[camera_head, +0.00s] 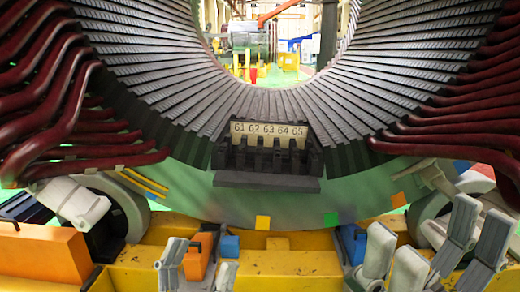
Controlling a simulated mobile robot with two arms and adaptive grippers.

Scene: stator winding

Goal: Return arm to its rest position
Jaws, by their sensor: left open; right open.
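The stator (190,100) fills the upper view as a large ring of dark slots. Dark red coils hang at its left (60,100) and right (460,120) sides. A black block with a number plate (268,132) reading 61 to 65 sits at the bottom of the ring. My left gripper (199,268) is at the bottom, left of centre, with its grey fingers apart. An orange piece with a black handle shows between them; I see no contact. My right gripper (425,255) is at the bottom right, with its fingers apart and nothing seen held.
A yellow base frame (290,262) with grey rollers (120,208) lies under the stator. An orange box (45,255) is at the lower left. A blue block (230,247) stands beside the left gripper. Machinery (250,40) shows through the ring.

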